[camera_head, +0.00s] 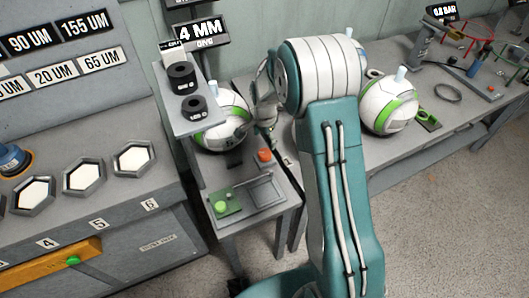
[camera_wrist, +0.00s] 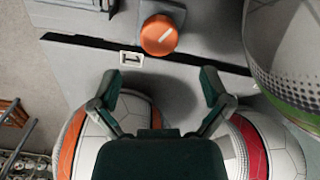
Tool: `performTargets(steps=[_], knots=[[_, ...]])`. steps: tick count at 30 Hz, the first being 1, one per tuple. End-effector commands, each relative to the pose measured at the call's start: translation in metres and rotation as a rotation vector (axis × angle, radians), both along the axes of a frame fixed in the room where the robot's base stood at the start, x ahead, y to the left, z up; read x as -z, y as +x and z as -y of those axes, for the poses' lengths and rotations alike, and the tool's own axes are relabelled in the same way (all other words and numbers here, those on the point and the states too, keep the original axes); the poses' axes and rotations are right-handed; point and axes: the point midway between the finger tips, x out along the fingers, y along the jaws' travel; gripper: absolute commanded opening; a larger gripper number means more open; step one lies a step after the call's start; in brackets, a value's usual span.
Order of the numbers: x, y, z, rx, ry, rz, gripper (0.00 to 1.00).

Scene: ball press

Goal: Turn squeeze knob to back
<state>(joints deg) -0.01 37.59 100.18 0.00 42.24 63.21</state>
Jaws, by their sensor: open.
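The squeeze knob looks to be the round orange knob (camera_wrist: 158,35) with a short white mark, at the top of the wrist view on a grey panel. The mark slants towards the upper right. The knob also shows in the head view (camera_head: 264,155), on the small grey stand right of the shelf. My gripper (camera_wrist: 160,90) is open and empty in the wrist view. Its two fingers are apart, and the knob lies beyond their tips, not between them. In the head view my arm hides part of the bench, and my gripper is small beside the left ball.
A white and green ball (camera_head: 222,120) sits close to my gripper; another ball (camera_head: 388,106) sits right of my arm. In the wrist view, an orange-striped ball (camera_wrist: 100,140) and a red-striped ball (camera_wrist: 262,145) lie below. A green button (camera_head: 221,206) is in front of the knob.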

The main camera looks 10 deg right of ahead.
Motion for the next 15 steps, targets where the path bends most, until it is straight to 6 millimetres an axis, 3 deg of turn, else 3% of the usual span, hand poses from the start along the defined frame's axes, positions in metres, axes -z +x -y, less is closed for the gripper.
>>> performTargets(steps=[9, 15], knots=[[0.056, -0.001, 0.0, -0.001, 0.0, -0.002, 0.98], [0.069, 0.0, 0.0, -0.001, 0.0, 0.0, 0.98]])
